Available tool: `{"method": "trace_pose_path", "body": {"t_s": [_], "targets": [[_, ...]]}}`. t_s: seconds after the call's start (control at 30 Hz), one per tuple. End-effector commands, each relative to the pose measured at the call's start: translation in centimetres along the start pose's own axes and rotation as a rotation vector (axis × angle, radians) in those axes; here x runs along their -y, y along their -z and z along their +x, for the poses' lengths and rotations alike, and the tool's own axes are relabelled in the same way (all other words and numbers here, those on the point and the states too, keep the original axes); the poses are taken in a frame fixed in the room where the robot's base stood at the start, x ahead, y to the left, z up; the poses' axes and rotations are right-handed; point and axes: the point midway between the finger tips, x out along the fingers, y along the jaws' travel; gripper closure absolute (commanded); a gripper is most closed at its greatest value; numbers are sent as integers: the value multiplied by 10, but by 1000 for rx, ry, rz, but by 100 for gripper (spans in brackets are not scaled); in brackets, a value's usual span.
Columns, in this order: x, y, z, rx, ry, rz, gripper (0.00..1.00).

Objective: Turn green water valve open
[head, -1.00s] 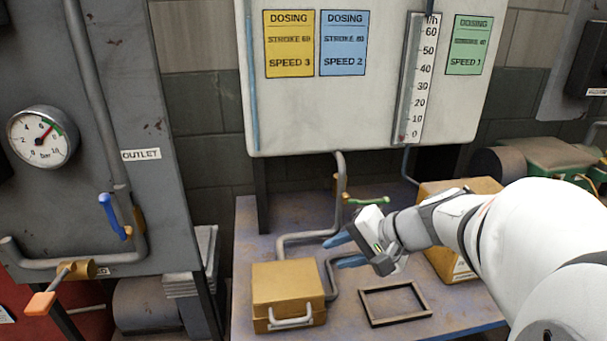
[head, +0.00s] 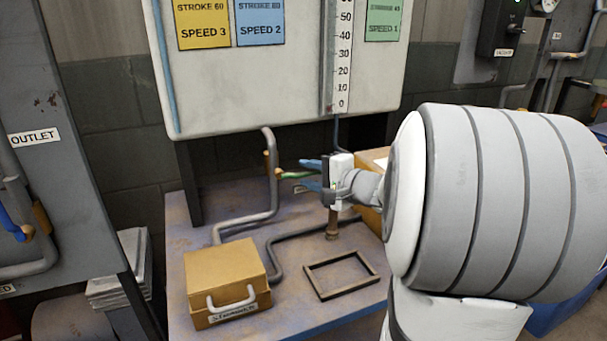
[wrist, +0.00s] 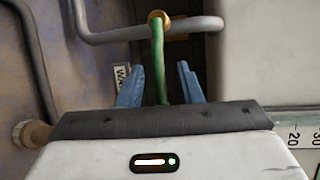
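The green valve handle (head: 290,175) sticks out to the right from a brass valve body (head: 267,161) on the grey pipe under the white dosing panel. In the wrist view the green handle (wrist: 158,62) runs from the brass fitting (wrist: 159,18) down between my two blue fingers. My gripper (head: 309,174) is open, with one finger on each side of the handle's free end. In the wrist view my gripper (wrist: 158,85) shows gaps between the fingers and the handle, narrower on the left. The handle's tip is hidden by the gripper body.
A yellow box (head: 225,278) and an empty dark frame (head: 342,274) lie on the bench below. Another box (head: 373,165) stands behind my gripper. The white panel (head: 260,88) hangs just above. A blue valve handle (head: 12,226) is at far left.

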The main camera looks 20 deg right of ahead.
Motion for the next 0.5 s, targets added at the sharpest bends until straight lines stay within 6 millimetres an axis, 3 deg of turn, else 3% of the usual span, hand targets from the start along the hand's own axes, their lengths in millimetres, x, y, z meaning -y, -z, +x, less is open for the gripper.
{"method": "trace_pose_path", "body": {"t_s": [0.13,0.4,0.5], "targets": [[0,0,10,0,-1,-1,68],[0,0,11,-1,-1,-1,68],[0,0,10,-1,-1,0,76]]}}
